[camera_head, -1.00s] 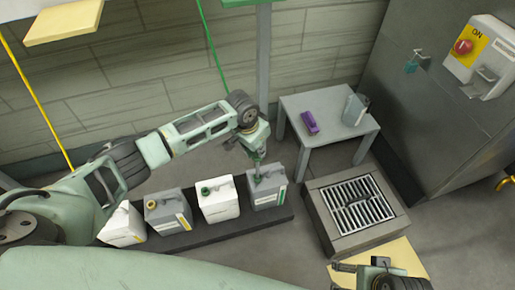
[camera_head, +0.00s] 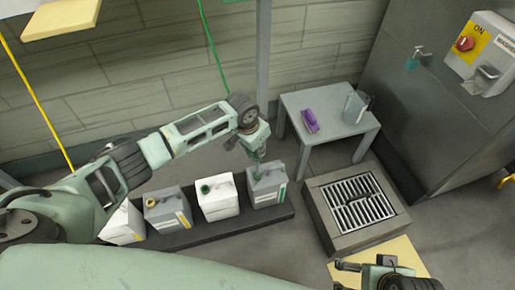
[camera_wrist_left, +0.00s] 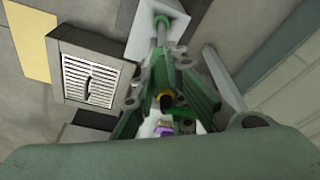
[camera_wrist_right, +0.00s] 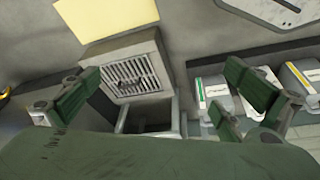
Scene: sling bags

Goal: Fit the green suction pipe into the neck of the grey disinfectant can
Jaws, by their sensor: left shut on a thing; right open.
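The grey disinfectant can (camera_head: 268,190), with a green-marked label, stands upright at the right end of a row of cans. My left gripper (camera_head: 259,157) is above its neck, pointing down. In the left wrist view, my left gripper (camera_wrist_left: 165,82) is shut on the suction pipe (camera_wrist_left: 161,45), a thin greyish-green rod. The pipe's far end meets the green ring of the can's neck (camera_wrist_left: 160,20); how deep it sits cannot be told. My right gripper (camera_head: 350,276) is at the bottom edge, empty. Its fingers are spread in the right wrist view (camera_wrist_right: 165,88).
A grated drain box (camera_head: 325,222) is to the right. A small table (camera_head: 323,138) behind holds a purple object (camera_head: 310,121) and a clear jug (camera_head: 355,106).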

